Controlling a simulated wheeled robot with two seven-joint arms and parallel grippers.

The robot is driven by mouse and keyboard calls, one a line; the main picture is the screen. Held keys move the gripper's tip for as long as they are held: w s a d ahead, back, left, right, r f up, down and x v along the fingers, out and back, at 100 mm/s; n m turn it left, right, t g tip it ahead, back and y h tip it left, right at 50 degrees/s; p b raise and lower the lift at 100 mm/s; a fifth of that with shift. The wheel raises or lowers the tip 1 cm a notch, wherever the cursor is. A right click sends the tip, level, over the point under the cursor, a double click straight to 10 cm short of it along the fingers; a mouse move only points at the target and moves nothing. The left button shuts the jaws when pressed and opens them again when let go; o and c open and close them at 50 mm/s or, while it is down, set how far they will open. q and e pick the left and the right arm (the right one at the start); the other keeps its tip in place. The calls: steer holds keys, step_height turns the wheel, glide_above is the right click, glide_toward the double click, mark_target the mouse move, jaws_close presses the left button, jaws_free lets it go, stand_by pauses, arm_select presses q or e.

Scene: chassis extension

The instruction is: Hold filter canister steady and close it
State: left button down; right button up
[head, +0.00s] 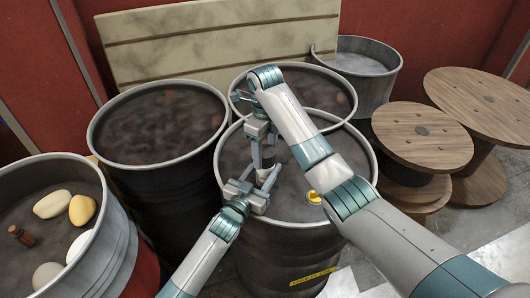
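A small pale canister (263,175) is over the top of the front dark drum (290,212), between my two grippers. My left gripper (261,177) comes from below with its fingers spread, one on each side of the canister; contact is not clear. My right gripper (264,160) points down from above, just over the canister. A small dark piece (268,154), perhaps its lid, shows beside the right fingers. Whether they grip it is too small to tell. The join between the dark piece and the canister is not clear.
A yellow round item (313,197) lies on the front drum's top, right of the grippers. Other drums (158,130) stand behind and left. An open drum (48,178) at far left holds pale and yellow rounded items and a small brown bottle (22,236). Wooden spools (422,137) stand right.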

steer(key=shift+o, duration=0.9)
steer(key=shift+d+r, duration=0.15)
steer(key=shift+r, duration=2.1)
steer(key=shift+n, duration=0.3)
steer(key=shift+c, duration=0.4)
